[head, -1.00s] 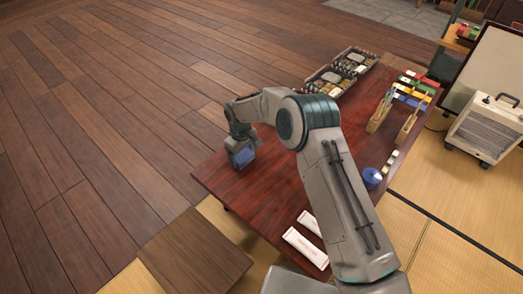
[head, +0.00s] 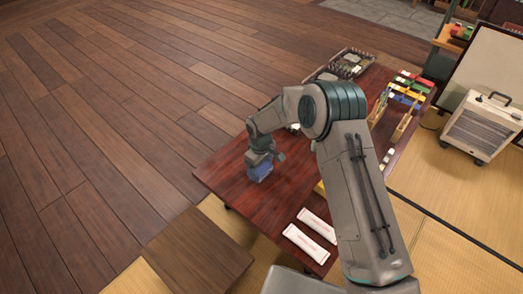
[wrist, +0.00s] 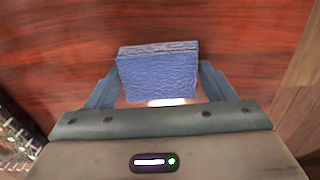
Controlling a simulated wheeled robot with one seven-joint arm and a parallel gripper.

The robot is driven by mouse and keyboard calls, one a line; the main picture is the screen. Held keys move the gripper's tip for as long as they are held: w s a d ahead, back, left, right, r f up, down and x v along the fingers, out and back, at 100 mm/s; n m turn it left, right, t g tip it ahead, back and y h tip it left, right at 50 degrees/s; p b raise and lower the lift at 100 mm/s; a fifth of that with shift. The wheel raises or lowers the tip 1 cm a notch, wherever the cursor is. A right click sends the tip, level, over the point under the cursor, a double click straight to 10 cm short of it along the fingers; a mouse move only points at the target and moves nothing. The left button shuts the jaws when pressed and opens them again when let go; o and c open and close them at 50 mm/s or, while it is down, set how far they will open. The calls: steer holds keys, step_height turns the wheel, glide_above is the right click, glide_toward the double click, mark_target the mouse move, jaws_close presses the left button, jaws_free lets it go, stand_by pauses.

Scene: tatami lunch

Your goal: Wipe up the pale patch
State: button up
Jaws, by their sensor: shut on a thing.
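My gripper (head: 262,161) is shut on a blue sponge-like block (head: 260,173), low over the near-left part of the dark red table (head: 222,174). In the wrist view the blue block (wrist: 158,75) sits between the two fingers, its textured face toward the camera. I cannot tell whether it touches the table. A small bright white area (wrist: 166,102) shows just below the block in the wrist view; whether it is the pale patch or a glint is unclear. No pale patch can be made out in the head view.
Two white packets (head: 309,240) lie on the near end of the table. Compartment boxes (head: 352,62) stand at the far end. Wooden racks with coloured pieces (head: 405,95) are at the right. The table's left edge is close to the block.

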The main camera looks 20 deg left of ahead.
steer(key=shift+a+r+p, duration=0.15)
steer(key=shift+r+p, duration=1.85)
steer(key=shift+r, duration=2.05)
steer(key=shift+w, duration=0.1)
